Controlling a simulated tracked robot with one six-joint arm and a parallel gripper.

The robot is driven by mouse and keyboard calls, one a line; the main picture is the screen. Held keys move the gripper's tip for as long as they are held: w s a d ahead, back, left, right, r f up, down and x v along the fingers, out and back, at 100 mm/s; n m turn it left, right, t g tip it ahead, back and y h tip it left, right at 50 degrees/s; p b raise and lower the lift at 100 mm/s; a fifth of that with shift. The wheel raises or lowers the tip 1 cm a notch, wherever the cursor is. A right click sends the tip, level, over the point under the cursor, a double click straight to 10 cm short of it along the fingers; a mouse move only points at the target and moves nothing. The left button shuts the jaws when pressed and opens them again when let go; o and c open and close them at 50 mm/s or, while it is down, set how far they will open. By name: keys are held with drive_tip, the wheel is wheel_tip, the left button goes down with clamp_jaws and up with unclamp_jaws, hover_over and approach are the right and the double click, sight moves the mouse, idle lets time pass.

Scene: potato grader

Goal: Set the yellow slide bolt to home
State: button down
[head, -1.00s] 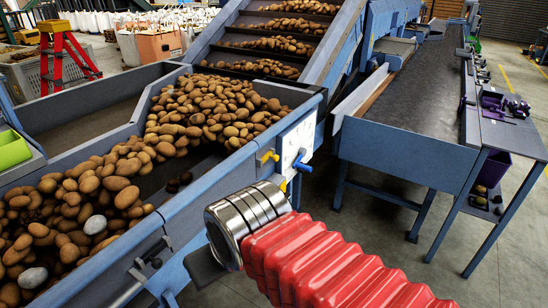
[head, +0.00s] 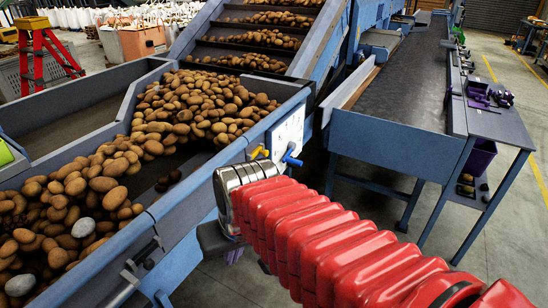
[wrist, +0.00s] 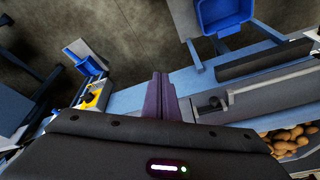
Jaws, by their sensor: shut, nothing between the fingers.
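The yellow slide bolt (head: 259,153) is on the blue hopper's outer side, at the left edge of a white panel. In the wrist view, a yellow part with a dark knob (wrist: 96,96) shows left of my fingers. My gripper (wrist: 160,92) has purple fingers, shut and empty, apart from the yellow part. In the head view my arm hides most of the gripper; a purple bit (head: 233,256) shows below the wrist. How far the bolt is slid I cannot tell.
A blue handle (head: 291,160) is right of the yellow bolt. A grey latch with a dark knob (head: 146,263) sits on the hopper wall; it also shows in the wrist view (wrist: 212,104). Potatoes (head: 200,105) fill the hopper. A blue bin (wrist: 218,15) stands on the floor.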

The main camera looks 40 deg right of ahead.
drive_tip(key=w+d+f+m+t+y, duration=0.3)
drive_tip(key=w+d+f+m+y, duration=0.3)
drive_tip(key=w+d+f+m, duration=0.75)
drive_tip(key=w+d+r+m+t+h, duration=0.1)
drive_tip(key=w+d+m+t+h, duration=0.1)
drive_tip(key=d, duration=0.7)
drive_tip(key=w+d+r+m+t+h, duration=0.1)
drive_tip(key=w+d+m+t+h, duration=0.2)
drive_tip(key=d, duration=0.6)
drive_tip(key=w+d+r+m+t+h, duration=0.1)
drive_tip(key=w+d+m+t+h, duration=0.2)
drive_tip(key=d, duration=0.6)
drive_tip(key=shift+w+d+r+t, duration=0.25)
drive_tip(key=shift+d+t, duration=0.15)
drive_tip(key=shift+t, duration=0.3)
